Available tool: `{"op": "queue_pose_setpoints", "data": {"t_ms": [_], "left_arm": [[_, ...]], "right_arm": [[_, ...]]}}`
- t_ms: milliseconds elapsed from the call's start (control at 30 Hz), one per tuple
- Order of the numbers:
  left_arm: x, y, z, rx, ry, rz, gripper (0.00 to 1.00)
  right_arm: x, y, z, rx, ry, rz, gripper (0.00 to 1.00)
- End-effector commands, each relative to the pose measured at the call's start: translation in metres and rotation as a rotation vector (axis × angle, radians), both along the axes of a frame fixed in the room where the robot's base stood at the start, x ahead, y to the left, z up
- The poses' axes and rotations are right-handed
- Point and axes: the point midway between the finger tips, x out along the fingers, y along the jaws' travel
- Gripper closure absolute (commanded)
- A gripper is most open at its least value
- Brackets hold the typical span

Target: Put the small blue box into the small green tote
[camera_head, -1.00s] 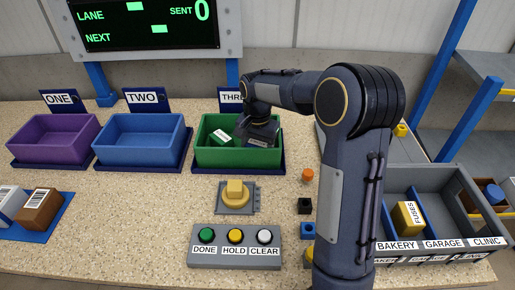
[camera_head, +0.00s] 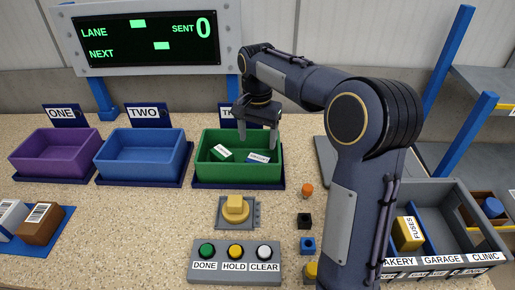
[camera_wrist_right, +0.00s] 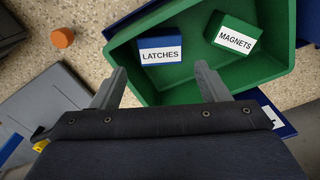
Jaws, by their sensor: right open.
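The small green tote (camera_head: 222,173) stands under the sign THREE on the counter, and it also shows in the right wrist view (camera_wrist_right: 180,84). My left gripper is not in view.
Blue (camera_head: 142,165) and purple (camera_head: 55,160) totes stand to the left. A button panel (camera_head: 235,277) and a yellow knob (camera_head: 235,207) are in front. Small blocks lie right of them, including an orange one (camera_head: 307,190). A grey divided bin (camera_head: 452,244) stands at right.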

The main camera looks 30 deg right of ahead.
Motion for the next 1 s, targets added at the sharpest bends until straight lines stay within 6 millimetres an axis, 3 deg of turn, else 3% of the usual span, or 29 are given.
{"op": "queue_pose_setpoints", "data": {"t_ms": [267,433,567,733,1000], "left_arm": [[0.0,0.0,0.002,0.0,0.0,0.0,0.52],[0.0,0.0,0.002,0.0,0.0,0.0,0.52],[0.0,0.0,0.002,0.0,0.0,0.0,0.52],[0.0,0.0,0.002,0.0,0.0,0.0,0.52],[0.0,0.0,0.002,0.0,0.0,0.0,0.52]], "right_arm": [[-0.001,0.0,0.017,0.002,-0.002,0.002,0.31],[-0.026,0.0,0.022,0.054,-0.044,0.066,0.31],[-0.07,0.008,0.027,0.131,-0.132,0.191,0.31],[-0.136,0.032,0.024,0.194,-0.286,0.384,0.31],[-0.226,0.079,-0.009,0.173,-0.51,0.649,0.31]]}}
